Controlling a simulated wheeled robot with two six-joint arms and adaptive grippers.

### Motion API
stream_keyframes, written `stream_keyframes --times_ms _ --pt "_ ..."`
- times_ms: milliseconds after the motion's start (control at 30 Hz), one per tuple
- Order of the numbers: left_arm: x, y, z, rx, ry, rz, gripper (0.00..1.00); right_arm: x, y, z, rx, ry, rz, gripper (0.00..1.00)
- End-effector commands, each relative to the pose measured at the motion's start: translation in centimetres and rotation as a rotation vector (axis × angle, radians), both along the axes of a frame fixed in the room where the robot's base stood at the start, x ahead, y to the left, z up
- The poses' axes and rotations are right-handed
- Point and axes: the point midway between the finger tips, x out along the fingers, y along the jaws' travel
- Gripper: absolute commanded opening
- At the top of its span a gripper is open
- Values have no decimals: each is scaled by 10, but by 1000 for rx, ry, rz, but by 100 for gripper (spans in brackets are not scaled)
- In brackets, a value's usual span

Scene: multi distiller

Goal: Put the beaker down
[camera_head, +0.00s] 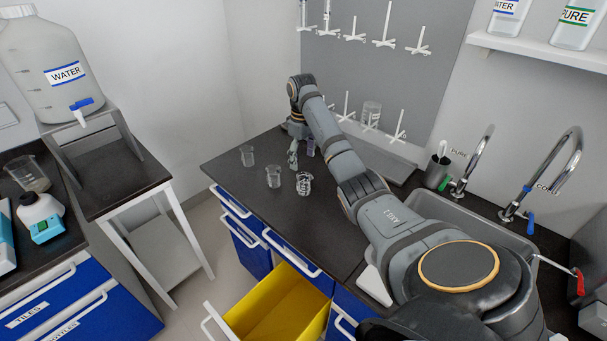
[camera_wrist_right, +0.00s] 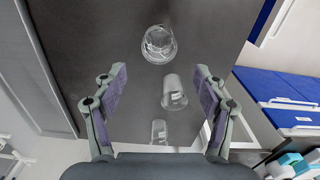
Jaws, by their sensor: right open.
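Three clear glass beakers stand upright on the dark counter (camera_head: 231,170). The nearest beaker (camera_head: 304,183) shows bright, dark-patterned reflections; it appears at the top of the right wrist view (camera_wrist_right: 159,43). The middle beaker (camera_head: 273,176) also shows in the wrist view (camera_wrist_right: 174,92). The farthest beaker (camera_head: 247,156) is low in the wrist view (camera_wrist_right: 159,132). My right gripper (camera_head: 301,151) is open and empty, above the counter just behind the nearest beaker. In the wrist view its pads (camera_wrist_right: 160,72) are spread wide, touching no beaker. My left gripper is not in view.
A drying rack (camera_head: 370,125) on the wall, holding another beaker (camera_head: 371,112), is beside my right arm. The sink (camera_head: 470,215) and taps are at right. A yellow drawer (camera_head: 278,308) stands open below the counter. A water tank (camera_head: 60,75) is at left.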

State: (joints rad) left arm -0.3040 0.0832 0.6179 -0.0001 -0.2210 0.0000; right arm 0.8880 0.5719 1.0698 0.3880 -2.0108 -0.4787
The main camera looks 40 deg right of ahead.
Motion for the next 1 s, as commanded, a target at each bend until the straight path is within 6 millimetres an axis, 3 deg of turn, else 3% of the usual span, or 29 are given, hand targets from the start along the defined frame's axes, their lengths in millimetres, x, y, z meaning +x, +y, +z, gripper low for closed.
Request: stream_keyframes --times_ms 167,400,633,833,1000 --pt "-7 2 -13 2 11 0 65 0 0 -13 0 1 -1 71" --pt "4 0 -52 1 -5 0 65 0 0 -53 -1 0 -1 71" --pt "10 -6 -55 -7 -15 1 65 0 0 -56 -1 0 -1 71" --pt "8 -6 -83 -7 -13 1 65 -1 -1 -88 -1 1 -1 71" --pt "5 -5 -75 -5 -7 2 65 -1 -1 -103 -1 1 -1 71"
